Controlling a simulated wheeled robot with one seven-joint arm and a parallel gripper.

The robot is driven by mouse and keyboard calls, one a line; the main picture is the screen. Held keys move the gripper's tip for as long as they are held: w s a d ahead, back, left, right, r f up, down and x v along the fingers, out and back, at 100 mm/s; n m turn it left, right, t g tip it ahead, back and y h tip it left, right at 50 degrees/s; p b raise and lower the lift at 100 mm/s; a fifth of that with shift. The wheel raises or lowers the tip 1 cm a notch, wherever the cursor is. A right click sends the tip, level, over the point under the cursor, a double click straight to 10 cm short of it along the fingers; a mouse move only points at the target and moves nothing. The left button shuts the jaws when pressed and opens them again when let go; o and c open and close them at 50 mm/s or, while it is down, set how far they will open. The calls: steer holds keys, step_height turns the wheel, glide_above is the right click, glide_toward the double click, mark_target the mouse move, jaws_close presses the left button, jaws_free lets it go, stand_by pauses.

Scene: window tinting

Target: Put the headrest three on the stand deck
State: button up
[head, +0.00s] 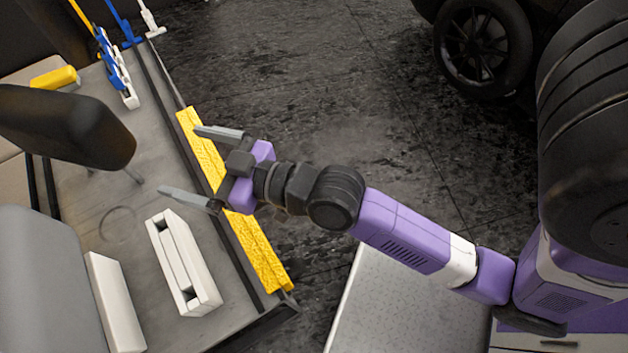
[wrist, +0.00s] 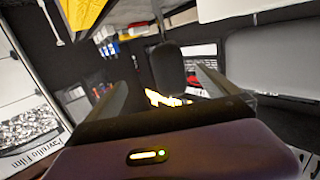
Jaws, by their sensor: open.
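A black padded headrest (head: 60,125) shows at the left of the head view, with a thin metal post below its right end. I cannot tell which headrest is number three. In the wrist view a black headrest (wrist: 168,66) appears upright ahead, between the fingers. My gripper (head: 180,160) is open and empty, its fingers pointing left over the yellow edge of a grey deck (head: 115,205). The gap between the gripper and the black headrest is clear. A grey padded piece (head: 45,285) fills the lower left; whether it is a headrest is unclear.
A yellow strip (head: 235,205) runs along the deck's edge. Dark floor and a car wheel (head: 483,45) are beyond.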

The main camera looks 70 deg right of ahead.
steer(key=s+f+g, duration=0.1)
steer(key=s+f, duration=0.1)
steer(key=s, duration=1)
steer(key=s+f+g+h, duration=0.1)
steer(key=s+f, duration=0.1)
steer(key=s, duration=1.1)
steer(key=shift+s+a+m, duration=0.2)
steer(key=shift+a+m, duration=0.05)
steer(key=shift+m, duration=0.15)
